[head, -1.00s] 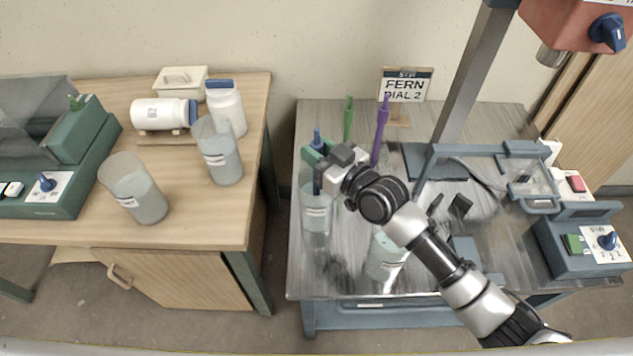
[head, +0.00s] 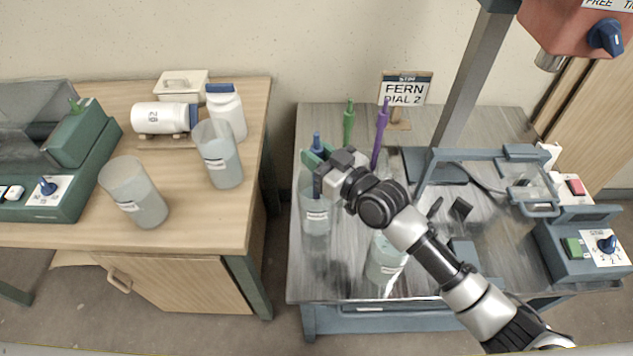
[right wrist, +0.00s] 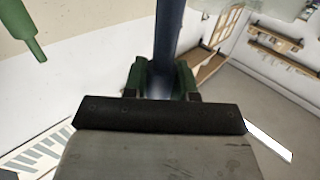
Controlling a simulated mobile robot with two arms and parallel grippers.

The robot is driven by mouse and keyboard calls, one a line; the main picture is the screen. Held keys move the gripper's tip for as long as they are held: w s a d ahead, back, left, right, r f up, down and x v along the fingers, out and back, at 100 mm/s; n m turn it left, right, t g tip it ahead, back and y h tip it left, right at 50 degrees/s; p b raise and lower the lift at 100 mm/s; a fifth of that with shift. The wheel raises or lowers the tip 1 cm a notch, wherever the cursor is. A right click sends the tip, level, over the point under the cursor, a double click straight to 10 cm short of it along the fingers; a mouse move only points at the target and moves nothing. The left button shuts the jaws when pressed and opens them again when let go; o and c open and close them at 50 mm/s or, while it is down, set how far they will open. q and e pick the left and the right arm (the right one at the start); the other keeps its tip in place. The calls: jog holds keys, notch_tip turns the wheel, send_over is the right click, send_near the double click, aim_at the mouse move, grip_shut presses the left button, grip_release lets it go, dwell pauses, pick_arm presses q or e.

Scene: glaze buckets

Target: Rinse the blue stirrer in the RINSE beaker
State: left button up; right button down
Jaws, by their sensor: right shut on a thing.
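My right gripper (head: 318,160) is shut on the blue stirrer (head: 317,142), which it holds upright at the left side of the metal table. In the right wrist view the blue shaft (right wrist: 167,45) stands between the green fingers (right wrist: 162,80). A clear beaker (head: 315,220) with a small label stands right below the gripper. The stirrer's lower part seems to reach inside its mouth; its tip is not clear. A second labelled beaker (head: 385,260) stands nearer the front, partly behind my arm. Both labels are too small to read. My left gripper is not in view.
Green (head: 348,125) and purple (head: 381,135) stirrers stand behind the gripper, near a sign reading FERN DIAL 2 (head: 405,90). The wooden table (head: 200,220) at left holds two grey beakers and white bottles. A post and framed device occupy the metal table's right.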

jog(key=shift+r, duration=0.1)
jog(key=shift+f+b, duration=1.25)
jog(key=shift+f, duration=0.1)
jog(key=shift+r, duration=0.15)
jog(key=shift+r+p, duration=1.25)
jog(key=shift+f, duration=0.1)
jog(key=shift+f+b, duration=1.1)
jog(key=shift+f, duration=0.15)
jog(key=shift+r, duration=0.1)
